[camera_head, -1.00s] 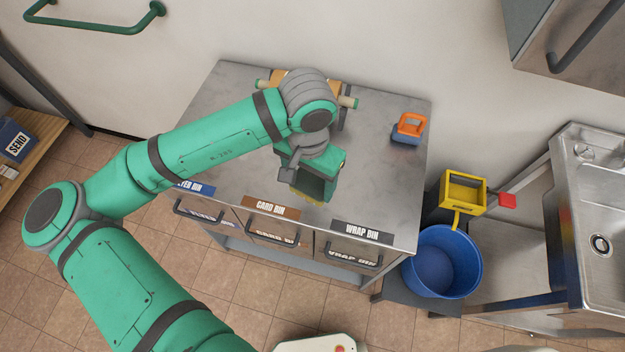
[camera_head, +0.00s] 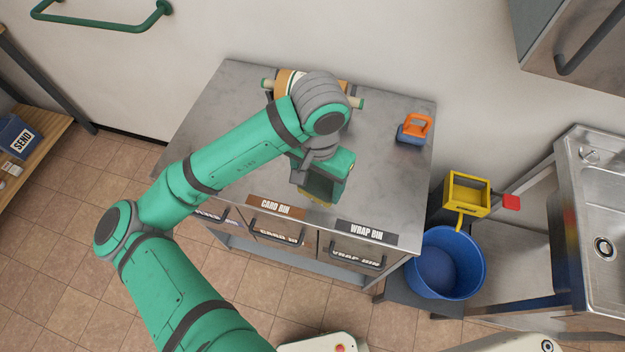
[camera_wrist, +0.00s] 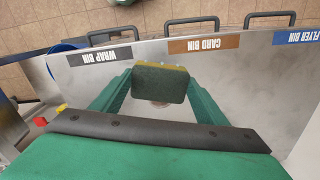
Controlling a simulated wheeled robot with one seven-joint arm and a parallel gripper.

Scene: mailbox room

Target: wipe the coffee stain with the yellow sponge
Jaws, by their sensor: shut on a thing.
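My gripper (camera_head: 318,192) is shut on the yellow sponge, above the front part of the grey metal bench top. In the wrist view the sponge (camera_wrist: 159,85) sits between the two green fingers, with its dark green scouring face toward the camera and a thin yellow edge along its top. In the head view only a little yellow of it (camera_head: 314,200) shows under the gripper. A faint brownish mark, seemingly the coffee stain (camera_wrist: 160,103), shows on the bench just beside the sponge in the wrist view. I cannot tell whether the sponge touches the bench.
The metal bench (camera_head: 385,190) has labelled bins along its front. An orange-and-blue handled object (camera_head: 413,130) stands at its back right. A roll holder (camera_head: 293,82) is behind my wrist. A blue bucket (camera_head: 445,262), a yellow wringer (camera_head: 466,194) and a sink (camera_head: 598,200) are to the right.

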